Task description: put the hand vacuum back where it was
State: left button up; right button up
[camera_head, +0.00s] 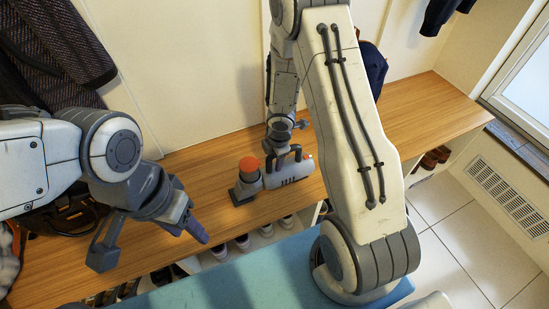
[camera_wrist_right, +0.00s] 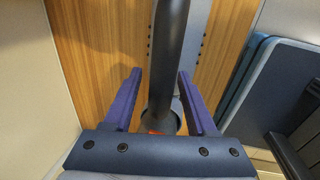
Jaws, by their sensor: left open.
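The hand vacuum (camera_head: 291,173) lies on the wooden bench top in the head view. It has a grey body, a dark handle and an orange-red patch at its left end. My right gripper (camera_head: 287,136) is at its handle, partly hidden by my own arm. In the right wrist view the purple fingers of my right gripper (camera_wrist_right: 158,74) stand apart on either side of the vacuum's dark handle (camera_wrist_right: 168,50). A gap shows on the left side; contact on the right is unclear. My left gripper (camera_head: 149,245) is open and empty, left of the vacuum.
The wooden bench top (camera_head: 430,105) is clear to the right. Shoes (camera_head: 242,242) stand in cubbies below its front edge. A dark bag (camera_head: 65,215) is at the left, partly behind my left arm. A blue padded surface (camera_head: 230,285) is in front, and coats hang above.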

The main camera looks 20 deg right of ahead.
jog(key=shift+r, duration=0.1)
jog(key=s+a+r+m+h+p, duration=0.1)
jog(key=s+a+r+m+p, duration=0.15)
jog(key=r, duration=0.55)
jog(key=s+a+r+m+p, duration=0.15)
jog(key=r+p, duration=0.25)
jog(key=r, duration=0.4)
jog(key=s+a+r+m+h+p, duration=0.1)
jog(key=a+r+p, duration=0.2)
jog(key=r, duration=0.5)
jog(key=s+a+r+m+g+y, duration=0.1)
jog(key=s+a+r+m, duration=0.2)
jog(key=s, duration=0.6)
jog(key=s+a+r+m+g+y, duration=0.1)
jog(key=s+a+r+m+y, duration=0.1)
jog(key=s+a+r, duration=0.4)
jog(key=s+m, duration=0.1)
jog(key=s, duration=0.3)
jog(key=shift+s+a, duration=0.15)
jog(key=shift+s, duration=0.05)
jog(key=shift+r, duration=0.1)
